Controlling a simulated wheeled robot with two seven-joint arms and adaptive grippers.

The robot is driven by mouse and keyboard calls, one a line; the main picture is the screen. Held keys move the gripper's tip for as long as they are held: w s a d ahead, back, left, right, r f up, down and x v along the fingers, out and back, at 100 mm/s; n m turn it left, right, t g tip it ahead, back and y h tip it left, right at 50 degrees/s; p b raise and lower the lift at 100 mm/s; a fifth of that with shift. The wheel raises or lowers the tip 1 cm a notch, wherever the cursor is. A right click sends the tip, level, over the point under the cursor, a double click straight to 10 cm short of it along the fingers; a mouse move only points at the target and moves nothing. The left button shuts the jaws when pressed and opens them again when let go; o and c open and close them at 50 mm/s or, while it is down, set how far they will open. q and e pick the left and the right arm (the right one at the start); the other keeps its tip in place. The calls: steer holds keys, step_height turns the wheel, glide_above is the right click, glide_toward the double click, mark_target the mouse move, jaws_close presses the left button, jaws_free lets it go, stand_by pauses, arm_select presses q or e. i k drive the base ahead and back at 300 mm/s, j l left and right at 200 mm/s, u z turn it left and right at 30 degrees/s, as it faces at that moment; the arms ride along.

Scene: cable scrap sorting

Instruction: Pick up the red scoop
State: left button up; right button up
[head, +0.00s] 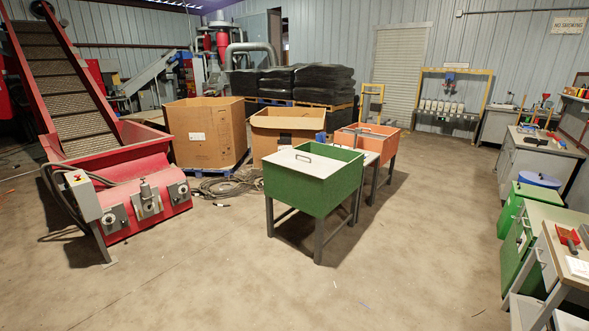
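A red scoop-like thing (565,236) with a dark part beside it lies on the wooden-topped bench (556,250) at the right edge. It is small, so I cannot be sure of its exact shape. Neither of my grippers shows in the head view.
A green bin on legs (318,190) stands mid-room, with an orange bin (379,138) behind it. A red conveyor machine (140,188) is at left. Cardboard boxes (207,140) stand behind. A green cabinet (520,250) adjoins the bench. The concrete floor (420,240) in front is clear.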

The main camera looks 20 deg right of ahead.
mark_target(568, 241)
steer(key=i+z, duration=0.25)
steer(key=z, duration=0.2)
steer(key=i+z, duration=0.55)
steer(key=z, duration=0.3)
steer(key=i+z, duration=0.15)
steer(key=z, duration=0.3)
steer(key=i+z, duration=0.2)
steer(key=z, duration=0.25)
steer(key=i+z, duration=0.25)
steer(key=z, duration=0.15)
steer(key=i+j+z, duration=0.15)
steer(key=i+z, duration=0.25)
steer(key=i+j+z, duration=1.15)
steer(key=i+j, duration=0.05)
steer(key=j, duration=0.1)
